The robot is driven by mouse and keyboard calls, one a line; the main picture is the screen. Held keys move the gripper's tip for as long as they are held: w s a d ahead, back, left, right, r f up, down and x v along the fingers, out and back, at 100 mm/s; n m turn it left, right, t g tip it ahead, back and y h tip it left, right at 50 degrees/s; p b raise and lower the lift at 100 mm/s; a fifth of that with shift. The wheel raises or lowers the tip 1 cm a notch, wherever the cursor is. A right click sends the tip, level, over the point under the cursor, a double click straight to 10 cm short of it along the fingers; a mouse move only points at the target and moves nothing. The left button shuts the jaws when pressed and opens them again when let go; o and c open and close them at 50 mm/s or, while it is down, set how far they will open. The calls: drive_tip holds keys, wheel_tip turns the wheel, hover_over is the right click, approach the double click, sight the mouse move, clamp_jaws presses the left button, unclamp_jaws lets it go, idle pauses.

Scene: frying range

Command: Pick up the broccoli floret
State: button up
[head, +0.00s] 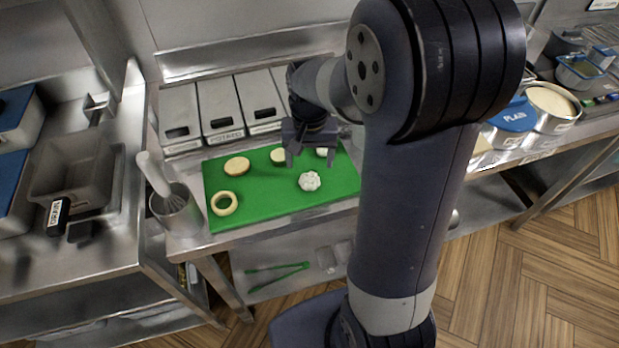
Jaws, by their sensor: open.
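A pale, lumpy, floret-shaped piece (309,181) lies on the green cutting board (260,209), right of its middle. It looks whitish rather than green, and it is the only floret-like thing I can make out. My gripper (310,160) is open and empty, with its fingers pointing down over the back part of the board. In the picture it is just behind the floret, apart from it. The exact height of the fingers above the board cannot be told.
An onion ring (223,203), a brown-edged round slice (237,166) and a pale round piece (278,155) lie on the board. Another pale piece (322,151) is partly behind my gripper. Lidded bins (221,106) stand behind; a utensil pot (177,210) stands left.

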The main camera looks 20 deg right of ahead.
sight(310, 177)
drive_tip(key=f, duration=0.3)
drive_tip(key=f+p, duration=0.1)
drive_tip(key=f, duration=0.1)
drive_tip(key=shift+s+a, duration=0.1)
drive_tip(key=shift+s, duration=0.25)
drive_tip(key=c, duration=0.8)
